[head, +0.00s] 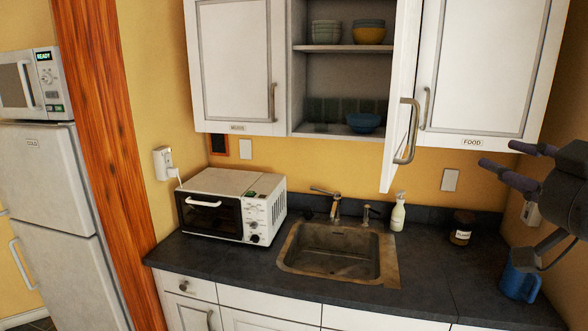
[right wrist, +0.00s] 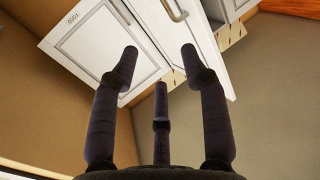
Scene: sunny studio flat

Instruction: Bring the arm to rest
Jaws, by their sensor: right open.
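My right gripper (head: 508,168) is at the right edge of the head view, raised above the counter at the height of the lower edge of the wall cupboards. Its dark fingers point left toward the cupboards and are spread apart with nothing between them. The right wrist view shows the same open fingers (right wrist: 160,75), with the FOOD cupboard door (right wrist: 105,48) beyond them. In the head view the FOOD cupboard (head: 480,65) is closed. My left gripper is not in view.
An open cupboard door (head: 402,100) juts out left of my right gripper. Below the gripper, a blue mug (head: 518,283) and a dark jar (head: 462,228) stand on the counter (head: 425,275). A soap bottle (head: 397,213), sink (head: 335,255) and toaster oven (head: 230,205) stand farther left.

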